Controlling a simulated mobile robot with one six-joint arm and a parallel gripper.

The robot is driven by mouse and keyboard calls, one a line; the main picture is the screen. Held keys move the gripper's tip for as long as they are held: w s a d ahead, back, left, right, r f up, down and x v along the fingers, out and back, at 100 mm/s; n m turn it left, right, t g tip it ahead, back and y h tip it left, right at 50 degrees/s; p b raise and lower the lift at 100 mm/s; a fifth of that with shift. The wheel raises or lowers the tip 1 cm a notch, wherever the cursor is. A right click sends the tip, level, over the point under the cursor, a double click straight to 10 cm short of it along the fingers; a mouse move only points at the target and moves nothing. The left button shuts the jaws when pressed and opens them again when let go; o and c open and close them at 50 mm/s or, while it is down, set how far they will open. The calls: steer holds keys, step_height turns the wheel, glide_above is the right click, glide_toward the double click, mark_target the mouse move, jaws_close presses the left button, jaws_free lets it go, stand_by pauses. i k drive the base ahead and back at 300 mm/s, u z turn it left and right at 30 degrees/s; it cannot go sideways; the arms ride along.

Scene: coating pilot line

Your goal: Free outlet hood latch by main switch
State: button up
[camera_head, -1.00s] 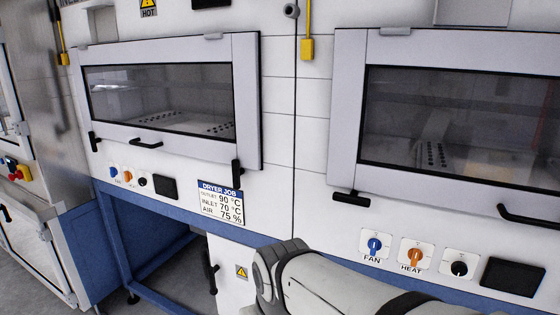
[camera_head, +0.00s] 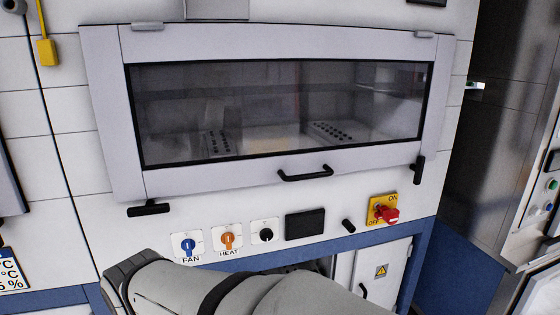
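The outlet hood (camera_head: 280,176) is a light grey framed window, closed, in the middle of the head view. Its right latch (camera_head: 417,170) is a black lever standing upright at the lower right corner of the frame, above the main switch (camera_head: 384,211), a red knob on a yellow ON/OFF plate. The left latch (camera_head: 148,209) lies level at the lower left corner. A black bar handle (camera_head: 306,174) is at the lower middle of the frame. My grey arm crosses the bottom of the view. My gripper is out of the picture.
Below the hood are a blue FAN knob (camera_head: 187,244), an orange HEAT knob (camera_head: 228,240), a black knob (camera_head: 266,235), a dark display (camera_head: 305,225) and a black peg (camera_head: 348,226). A cabinet door (camera_head: 388,270) with a warning sign is below the switch.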

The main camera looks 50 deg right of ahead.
mark_target(418, 169)
steer(key=z, duration=2.7)
steer(key=k, duration=1.25)
steer(key=z, duration=0.55)
steer(key=i, duration=1.8)
steer(key=u, duration=0.4)
